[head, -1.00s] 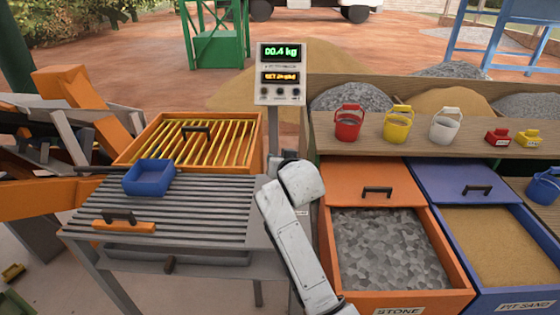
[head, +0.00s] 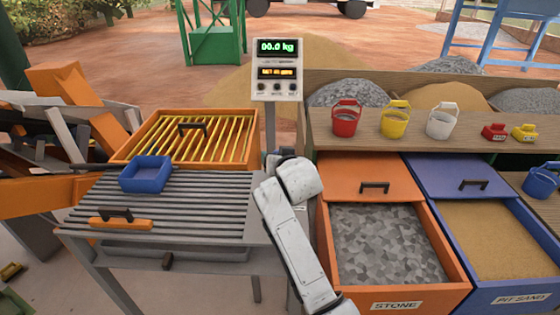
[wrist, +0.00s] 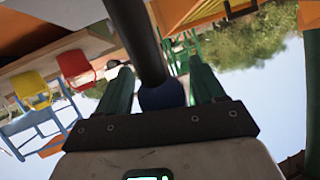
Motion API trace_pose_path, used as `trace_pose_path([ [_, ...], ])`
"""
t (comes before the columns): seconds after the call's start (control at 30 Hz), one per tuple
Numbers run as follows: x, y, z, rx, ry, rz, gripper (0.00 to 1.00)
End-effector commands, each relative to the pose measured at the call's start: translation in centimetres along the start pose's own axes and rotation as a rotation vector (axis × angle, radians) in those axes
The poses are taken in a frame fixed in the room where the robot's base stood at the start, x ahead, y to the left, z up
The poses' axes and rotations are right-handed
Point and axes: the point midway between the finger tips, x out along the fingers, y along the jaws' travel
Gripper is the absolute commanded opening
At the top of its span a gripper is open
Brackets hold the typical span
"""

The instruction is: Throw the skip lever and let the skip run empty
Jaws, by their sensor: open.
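In the wrist view, my gripper (wrist: 160,72) has its two green fingers spread apart. A dark rod ending in a blue knob (wrist: 162,96) runs down between them; it looks like the skip lever, and I cannot tell whether a finger touches it. The head view shows only my pale arm, with the gripper and lever hidden. The skip is not clearly identifiable; an orange tilted machine (head: 68,90) stands at the far left.
A blue tray (head: 147,174) sits on a slatted grey table (head: 180,205) before an orange barred box (head: 187,135). Stone (head: 397,305) and pit sand (head: 522,297) bins stand at the right. Red, yellow and white buckets line the shelf (head: 470,138).

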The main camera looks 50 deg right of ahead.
Motion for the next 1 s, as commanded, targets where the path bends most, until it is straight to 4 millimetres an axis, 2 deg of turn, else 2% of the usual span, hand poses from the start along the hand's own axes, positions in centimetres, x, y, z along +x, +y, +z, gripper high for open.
trace_pose_path([
  [0.17,-1.6,0.0,0.1,-0.001,0.002,-0.001,0.69],
  [0.6,-9.0,0.0,0.2,-0.001,-0.002,-0.001,0.69],
  [0.8,-10.5,0.1,0.2,-0.001,-0.003,0.001,0.69],
  [1.0,-10.7,0.1,0.2,-0.001,-0.003,0.002,0.69],
])
